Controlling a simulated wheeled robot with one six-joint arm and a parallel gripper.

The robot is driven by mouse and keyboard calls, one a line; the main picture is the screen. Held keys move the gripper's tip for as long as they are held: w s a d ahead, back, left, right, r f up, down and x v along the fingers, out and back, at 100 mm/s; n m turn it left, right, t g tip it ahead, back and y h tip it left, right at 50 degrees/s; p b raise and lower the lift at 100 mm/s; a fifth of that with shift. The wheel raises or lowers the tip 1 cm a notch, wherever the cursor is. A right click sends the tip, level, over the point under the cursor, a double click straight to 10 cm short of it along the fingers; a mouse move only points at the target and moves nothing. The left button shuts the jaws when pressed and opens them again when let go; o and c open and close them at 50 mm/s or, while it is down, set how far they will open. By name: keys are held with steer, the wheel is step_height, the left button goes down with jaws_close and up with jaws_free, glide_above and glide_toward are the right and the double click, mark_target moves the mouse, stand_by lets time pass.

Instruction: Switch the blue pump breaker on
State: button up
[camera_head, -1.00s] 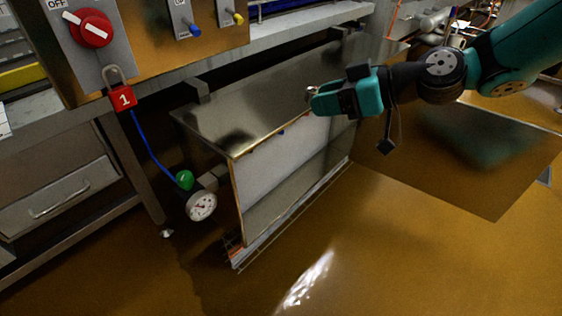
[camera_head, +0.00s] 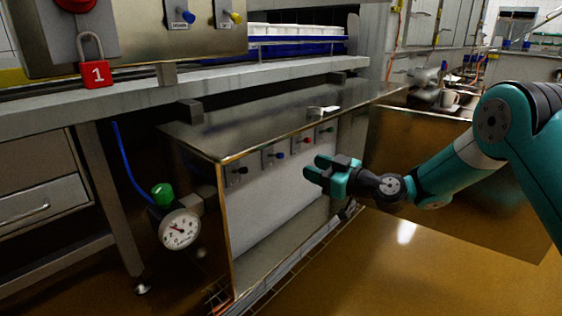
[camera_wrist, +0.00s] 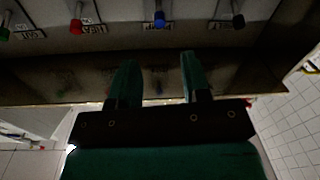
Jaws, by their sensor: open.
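The blue breaker lever (camera_head: 282,156) sits on the cabinet's front, second from the left in a row of black, blue, red and green levers. In the wrist view the blue lever (camera_wrist: 159,18) is near the top edge, ahead of the fingers. I cannot tell whether it is on or off. My gripper (camera_head: 314,168) is open and empty, in front of the row and to the right of the blue lever in the head view. In the wrist view my gripper (camera_wrist: 157,78) points towards the row, apart from every lever.
The red lever (camera_head: 307,141) and green lever (camera_head: 328,129) are to the right, the black lever (camera_head: 240,171) to the left. A panel above holds another blue lever (camera_head: 188,17) and a yellow one (camera_head: 236,17). A gauge (camera_head: 180,229) stands left of the cabinet (camera_head: 270,222).

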mark_target(280, 156)
steer(key=b+x, duration=0.3)
steer(key=x, duration=0.8)
steer(key=shift+w+a, duration=0.1)
steer(key=shift+w, duration=0.05)
